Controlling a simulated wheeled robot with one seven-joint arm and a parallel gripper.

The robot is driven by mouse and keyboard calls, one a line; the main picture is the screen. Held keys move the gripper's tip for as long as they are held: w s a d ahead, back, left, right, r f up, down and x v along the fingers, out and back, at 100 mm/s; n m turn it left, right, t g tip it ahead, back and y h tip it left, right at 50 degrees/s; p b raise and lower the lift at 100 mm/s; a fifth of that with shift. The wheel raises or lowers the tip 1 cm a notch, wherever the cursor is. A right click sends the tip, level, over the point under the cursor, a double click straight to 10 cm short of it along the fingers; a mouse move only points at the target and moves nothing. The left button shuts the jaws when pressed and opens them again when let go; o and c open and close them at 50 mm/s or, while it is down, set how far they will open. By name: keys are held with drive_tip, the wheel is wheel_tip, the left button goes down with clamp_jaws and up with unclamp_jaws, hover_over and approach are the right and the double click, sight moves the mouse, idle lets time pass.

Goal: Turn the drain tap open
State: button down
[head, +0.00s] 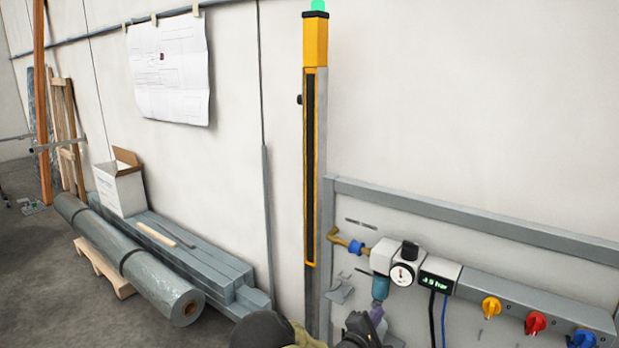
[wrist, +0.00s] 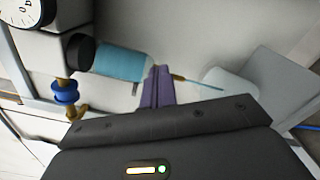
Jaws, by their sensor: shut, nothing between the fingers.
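The filter-regulator unit with its dial gauge (head: 402,274) hangs on the wall panel, and a translucent blue bowl (head: 380,288) is below it. In the wrist view the bowl (wrist: 120,64) lies sideways, with a thin brass and blue piece (wrist: 205,82) beyond its end. I cannot make out the drain tap clearly; the fingers cover the area beside the bowl's end. My gripper (wrist: 158,72) has purple fingers, shut and empty, close by the bowl's lower end. In the head view the fingers (head: 376,315) show just under the bowl; I cannot tell whether they touch anything.
A digital pressure display (head: 437,283) sits right of the gauge. Yellow (head: 491,307), red (head: 535,323) and blue (head: 581,339) knobs line the manifold. A brass pipe with a blue collar (head: 356,247) enters at left. A pale cylinder (wrist: 232,82) stands beyond the fingers.

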drive_tip(key=shift+f, duration=0.1)
idle(0.3)
drive_tip(key=shift+d, duration=0.1)
drive_tip(key=shift+s+d, duration=0.25)
idle(0.3)
drive_tip(key=p+v, duration=0.2)
drive_tip(key=v, duration=0.4)
idle(0.5)
